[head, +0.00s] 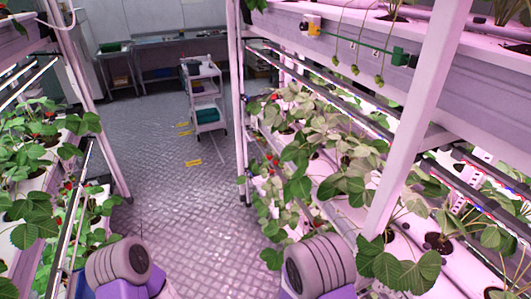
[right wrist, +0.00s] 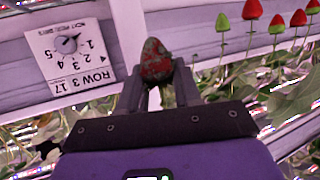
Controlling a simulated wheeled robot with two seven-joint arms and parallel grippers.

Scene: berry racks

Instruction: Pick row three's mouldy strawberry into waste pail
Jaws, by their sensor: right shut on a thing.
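In the right wrist view my right gripper (right wrist: 160,88) is shut on a strawberry (right wrist: 155,62). The berry is dull red with dark grey-green patches, and its lower part sits between the fingertips. A tilted, upside-down card (right wrist: 70,57) reading "ROW 3 17" is on the rack beside it. Other strawberries, some red (right wrist: 252,9) and some green (right wrist: 222,22), stand on stems to the right, apart from the gripper. My left gripper is in neither view. I cannot make out a waste pail in either view.
Planted racks line both sides of the aisle, with a right-hand post (head: 413,120) close by. A white trolley (head: 205,98) stands farther down, before a back bench (head: 165,42). Leaves overhang the aisle on the right.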

